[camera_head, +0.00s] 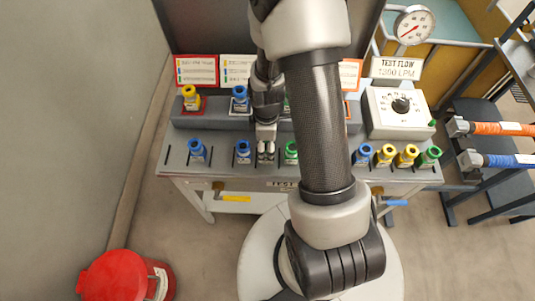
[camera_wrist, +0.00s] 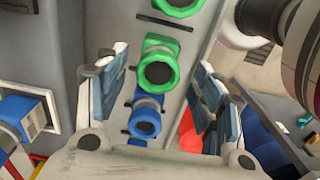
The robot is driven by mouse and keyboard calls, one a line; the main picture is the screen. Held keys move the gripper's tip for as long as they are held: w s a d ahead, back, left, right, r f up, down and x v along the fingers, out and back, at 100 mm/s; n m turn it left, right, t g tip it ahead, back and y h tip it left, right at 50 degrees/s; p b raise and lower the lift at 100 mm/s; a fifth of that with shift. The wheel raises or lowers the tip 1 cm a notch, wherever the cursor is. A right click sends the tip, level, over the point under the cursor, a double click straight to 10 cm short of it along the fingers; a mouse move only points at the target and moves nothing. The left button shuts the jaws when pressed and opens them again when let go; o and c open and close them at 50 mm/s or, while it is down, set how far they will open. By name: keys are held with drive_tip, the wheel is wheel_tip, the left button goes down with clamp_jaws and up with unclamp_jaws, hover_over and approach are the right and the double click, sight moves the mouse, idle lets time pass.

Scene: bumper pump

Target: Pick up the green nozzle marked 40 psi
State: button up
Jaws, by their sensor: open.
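Green nozzles stand on the grey bench in the head view: one (camera_head: 291,151) in the front row just right of my gripper (camera_head: 266,152), another (camera_head: 431,156) at the row's right end. A third, in the back row, is mostly hidden behind my arm. I cannot read a 40 psi marking on any of them. In the wrist view a green nozzle (camera_wrist: 158,72) shows between the open, empty fingers of my gripper (camera_wrist: 160,95), apart from both. A second green nozzle (camera_wrist: 178,6) is cut off at the top edge. A blue nozzle (camera_wrist: 146,121) is below.
Blue nozzles (camera_head: 197,150) (camera_head: 243,151) stand left of my gripper; blue (camera_head: 363,154) and yellow ones (camera_head: 385,154) stand right of my arm. A back row stands on a raised block (camera_head: 215,119). My arm hides the bench middle. A red bin (camera_head: 125,276) is on the floor.

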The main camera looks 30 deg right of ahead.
drive_tip(key=shift+d+f+b, duration=0.2)
drive_tip(key=shift+f+b, duration=0.9)
drive_tip(key=shift+f, duration=2)
drive_tip(key=c, duration=1.3)
drive_tip(key=shift+r, duration=0.15)
